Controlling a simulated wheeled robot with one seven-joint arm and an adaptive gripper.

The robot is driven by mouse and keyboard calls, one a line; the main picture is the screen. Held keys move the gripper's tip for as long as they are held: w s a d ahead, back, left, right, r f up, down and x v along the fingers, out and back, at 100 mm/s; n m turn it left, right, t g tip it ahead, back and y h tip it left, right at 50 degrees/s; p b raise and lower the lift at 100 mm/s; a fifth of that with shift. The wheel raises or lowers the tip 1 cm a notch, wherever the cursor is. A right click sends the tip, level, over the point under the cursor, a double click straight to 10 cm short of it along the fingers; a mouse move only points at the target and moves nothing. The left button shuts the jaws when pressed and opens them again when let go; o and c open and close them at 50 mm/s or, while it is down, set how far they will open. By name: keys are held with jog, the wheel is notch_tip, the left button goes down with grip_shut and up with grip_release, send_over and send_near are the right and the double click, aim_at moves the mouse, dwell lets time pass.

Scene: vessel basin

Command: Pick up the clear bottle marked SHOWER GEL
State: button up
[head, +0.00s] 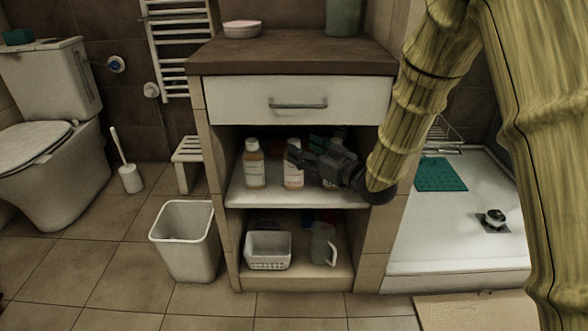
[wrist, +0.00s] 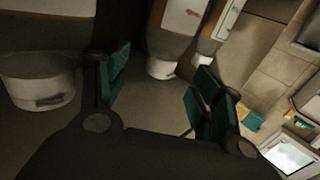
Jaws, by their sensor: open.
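Several bottles with white caps stand on the upper shelf of the cabinet in the head view. One amber-toned bottle (head: 254,168) is at the left. A second bottle with a pale label (head: 293,176) is in the middle, partly behind my gripper (head: 292,154). A third pale bottle (head: 331,173) is mostly hidden by my gripper. I cannot read which is marked SHOWER GEL. In the wrist view, my gripper (wrist: 158,82) is open, with green pads apart and nothing between them. Two labelled bottles (wrist: 178,32) (wrist: 217,30) appear upside down beyond the pads.
The shelf (head: 240,195) is bounded by cabinet side walls and a drawer (head: 300,98) above. A white basket (head: 268,250) and a grey jug (head: 323,245) stand on the lower shelf. A waste bin (head: 184,240) stands on the floor at left.

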aim_at(299, 145)
jog(key=x, duration=0.1)
jog(key=b+x, duration=0.1)
jog(key=x, duration=0.1)
jog(key=shift+w+a+f, duration=0.2)
jog(key=shift+a, duration=0.05)
jog(key=shift+w+a+r+b, duration=0.15)
jog(key=shift+w+a+b, duration=0.15)
jog(key=shift+w, duration=0.05)
grip_shut()
jog(key=shift+r, duration=0.1)
